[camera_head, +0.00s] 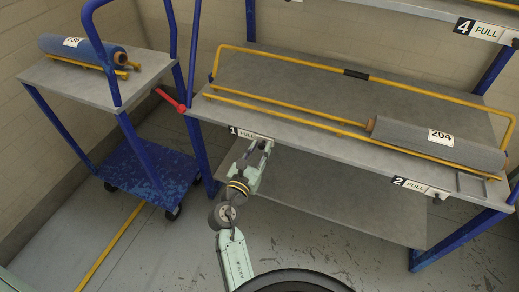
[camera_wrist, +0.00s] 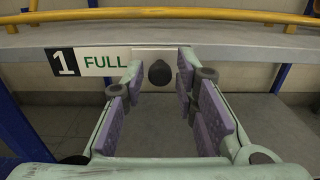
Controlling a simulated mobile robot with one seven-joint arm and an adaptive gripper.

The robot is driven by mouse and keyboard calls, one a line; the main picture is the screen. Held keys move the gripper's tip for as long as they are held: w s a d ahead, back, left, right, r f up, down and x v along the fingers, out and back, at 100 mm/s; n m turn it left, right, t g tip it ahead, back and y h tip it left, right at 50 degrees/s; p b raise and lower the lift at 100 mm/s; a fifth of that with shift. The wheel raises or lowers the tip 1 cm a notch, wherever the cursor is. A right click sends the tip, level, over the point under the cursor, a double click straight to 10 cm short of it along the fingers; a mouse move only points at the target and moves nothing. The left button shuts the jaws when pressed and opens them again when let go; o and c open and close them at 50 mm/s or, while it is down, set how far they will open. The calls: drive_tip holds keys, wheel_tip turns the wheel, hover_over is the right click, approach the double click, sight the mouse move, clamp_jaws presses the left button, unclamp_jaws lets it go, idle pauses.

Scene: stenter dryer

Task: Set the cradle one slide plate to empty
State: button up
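The cradle one slide plate (camera_head: 250,135) sits on the front edge of the rack's shelf and reads "1 FULL". My gripper (camera_head: 266,143) is in front of the plate's right end. In the wrist view my gripper (camera_wrist: 158,80) is open, with its purple-padded fingers on either side of the knob and a gap to each side. Whether a fingertip touches the plate cannot be told.
Cradle one's yellow rails (camera_head: 290,112) look empty. A grey roll marked 204 (camera_head: 405,143) lies above the slide plate "2 FULL" (camera_head: 420,187). A plate "4 FULL" (camera_head: 480,30) is on the upper shelf. A blue trolley (camera_head: 140,165) with roll 238 (camera_head: 65,47) stands at left.

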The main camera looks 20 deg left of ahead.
clamp_jaws()
idle(0.4)
drive_tip(key=a+p, duration=0.1)
drive_tip(key=a, duration=0.5)
drive_tip(key=shift+w+a+p, duration=0.1)
drive_tip(key=shift+w+p, duration=0.05)
drive_tip(key=shift+p, duration=0.2)
drive_tip(key=shift+o, duration=1.7)
unclamp_jaws()
drive_tip(key=shift+a, duration=0.1)
drive_tip(key=s, duration=0.7)
drive_tip(key=shift+s, duration=0.3)
